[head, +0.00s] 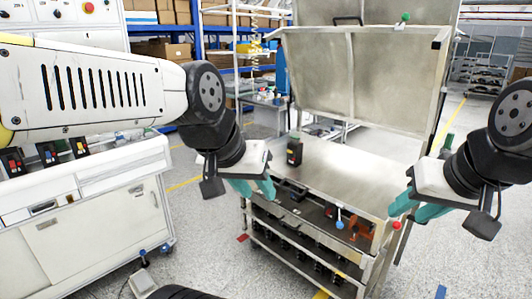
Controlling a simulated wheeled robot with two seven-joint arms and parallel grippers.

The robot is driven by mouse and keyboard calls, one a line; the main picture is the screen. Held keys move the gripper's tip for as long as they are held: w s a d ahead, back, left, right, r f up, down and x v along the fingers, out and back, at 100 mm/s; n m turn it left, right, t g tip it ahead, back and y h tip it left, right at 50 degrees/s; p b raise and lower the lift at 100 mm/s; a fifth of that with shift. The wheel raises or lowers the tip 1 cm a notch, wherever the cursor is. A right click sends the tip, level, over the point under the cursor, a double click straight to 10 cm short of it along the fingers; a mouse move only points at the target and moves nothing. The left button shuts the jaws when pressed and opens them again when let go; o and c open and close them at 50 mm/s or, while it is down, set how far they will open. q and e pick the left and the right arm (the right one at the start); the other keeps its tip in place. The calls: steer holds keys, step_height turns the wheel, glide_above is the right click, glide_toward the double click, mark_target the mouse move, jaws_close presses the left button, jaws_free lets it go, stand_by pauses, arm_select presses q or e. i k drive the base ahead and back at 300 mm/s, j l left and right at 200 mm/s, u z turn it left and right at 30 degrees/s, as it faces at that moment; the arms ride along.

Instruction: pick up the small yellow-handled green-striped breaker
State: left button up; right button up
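Several small dark breakers stand in a row on the white bench at the left: one with a red mark (12,161), one with blue and red (47,154), and one with a yellow part (79,147). Green stripes cannot be made out on the yellow one at this size. My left gripper (255,190) has its teal fingers apart and empty, over the left front of the metal test table, well right of the row. My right gripper (408,212) also looks open and empty, at the table's right edge.
The metal test table (345,170) has a raised lid (340,75). A dark block with a green top (294,151) stands on it, with knobs along its front. The white bench (95,235) fills the left, under my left arm. Grey floor separates them.

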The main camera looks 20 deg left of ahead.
mark_target(295, 145)
steer(key=u, duration=0.3)
steer(key=i+j+z, duration=0.1)
steer(key=i+j, duration=0.15)
steer(key=i+j+z, duration=0.1)
steer(key=i+j, duration=0.15)
steer(key=i+j+z, duration=0.1)
steer(key=i+j, duration=0.15)
steer(key=j, duration=0.15)
steer(key=i+j, duration=0.25)
steer(key=i+j+z, duration=0.15)
steer(key=j, duration=0.25)
steer(key=i+j+z, duration=0.1)
steer(key=i+j, duration=0.2)
steer(key=i+j+z, duration=0.1)
steer(key=j, duration=0.35)
steer(key=i+j+z, duration=0.1)
steer(key=i+j, duration=0.15)
steer(key=j, duration=0.15)
